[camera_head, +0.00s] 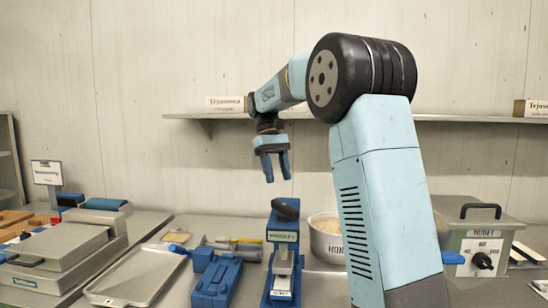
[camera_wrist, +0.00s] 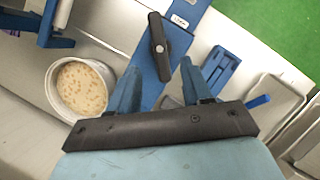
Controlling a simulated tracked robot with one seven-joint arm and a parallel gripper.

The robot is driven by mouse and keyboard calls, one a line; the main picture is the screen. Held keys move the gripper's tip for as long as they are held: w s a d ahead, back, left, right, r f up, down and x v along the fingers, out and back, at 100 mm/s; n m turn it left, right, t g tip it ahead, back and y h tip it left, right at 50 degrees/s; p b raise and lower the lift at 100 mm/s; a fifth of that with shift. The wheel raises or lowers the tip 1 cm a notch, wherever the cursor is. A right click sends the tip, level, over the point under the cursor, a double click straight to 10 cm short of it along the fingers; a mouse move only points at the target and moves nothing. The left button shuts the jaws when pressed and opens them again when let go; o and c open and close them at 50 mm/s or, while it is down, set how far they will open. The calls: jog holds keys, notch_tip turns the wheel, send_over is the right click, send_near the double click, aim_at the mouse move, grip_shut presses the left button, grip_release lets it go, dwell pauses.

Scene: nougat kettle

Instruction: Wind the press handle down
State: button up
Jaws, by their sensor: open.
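The blue press (camera_head: 282,248) stands upright on the bench, with a label on its front. Its black press handle (camera_head: 286,209) sits on top. In the wrist view the handle (camera_wrist: 157,40) is a dark bar with a pale round centre, on the blue press top (camera_wrist: 150,78). My gripper (camera_head: 277,178) points down above the handle, apart from it in the head view. Its blue fingers are open and empty. In the wrist view the handle shows between and just beyond the fingertips (camera_wrist: 160,67). My arm hides part of the bench to the right.
A pot of pale pieces (camera_head: 328,248) stands right of the press. A blue fixture (camera_head: 215,280) and a grey tray (camera_head: 130,282) lie to the left. A honey box (camera_head: 450,240) with a black knob stands at right. A wall shelf (camera_head: 220,116) runs behind my arm.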

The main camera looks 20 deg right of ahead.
jog(key=shift+v, duration=2.6)
jog(key=s+f+m+t, duration=0.1)
jog(key=s+f+t, duration=0.2)
jog(key=s, duration=0.7)
jog(key=s+d+f+m+t, duration=0.1)
jog(key=s+f+t, duration=0.2)
jog(key=s+f, duration=0.3)
jog(key=s+f+m+t+y, duration=0.1)
jog(key=s+f+t, duration=0.3)
jog(key=s, duration=1.2)
jog(key=shift+s+d, duration=0.2)
jog(key=shift+d, duration=0.1)
